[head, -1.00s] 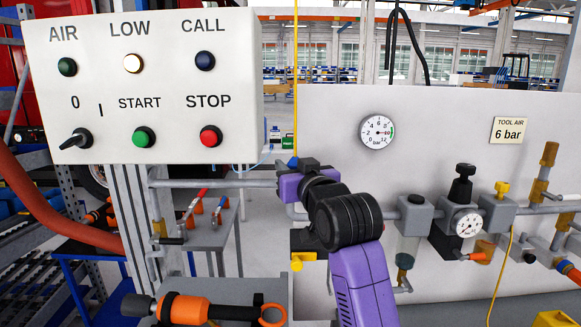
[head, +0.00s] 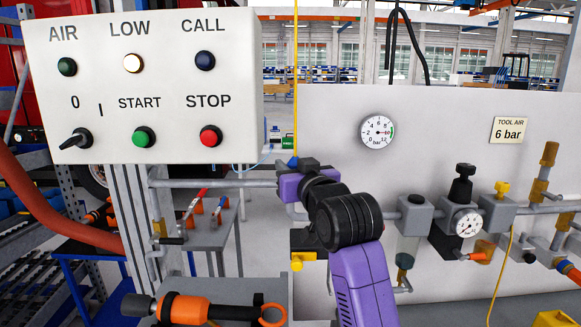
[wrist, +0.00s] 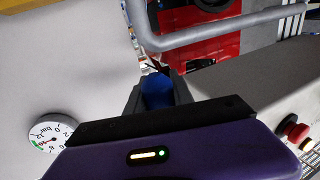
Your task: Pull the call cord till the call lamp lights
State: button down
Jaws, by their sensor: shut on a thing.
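The yellow call cord (head: 295,90) hangs straight down from above, right of the control panel. Its blue handle (head: 293,161) is at the lower end and is mostly hidden by my gripper (head: 304,164) in the head view. In the wrist view the blue handle (wrist: 157,92) sits between the dark fingers of my gripper (wrist: 154,88), which is shut on it. The call lamp (head: 205,61), under the word CALL on the panel, is dark blue and looks unlit.
The white control panel (head: 230,130) stands left of the cord; its LOW lamp (head: 133,63) glows. A grey pipe (head: 215,183) runs close by my gripper. A white board with a gauge (head: 378,132) and air fittings is at right. An orange-black tool (head: 190,308) lies below.

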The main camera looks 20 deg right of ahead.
dwell(0.4)
jog(key=shift+f+b, duration=0.8)
jog(key=shift+f, duration=1.05)
jog(key=c, duration=1.1)
grip_release()
jog(key=shift+r, duration=0.1)
jog(key=shift+s+b, duration=0.6)
jog(key=shift+s, duration=3.3)
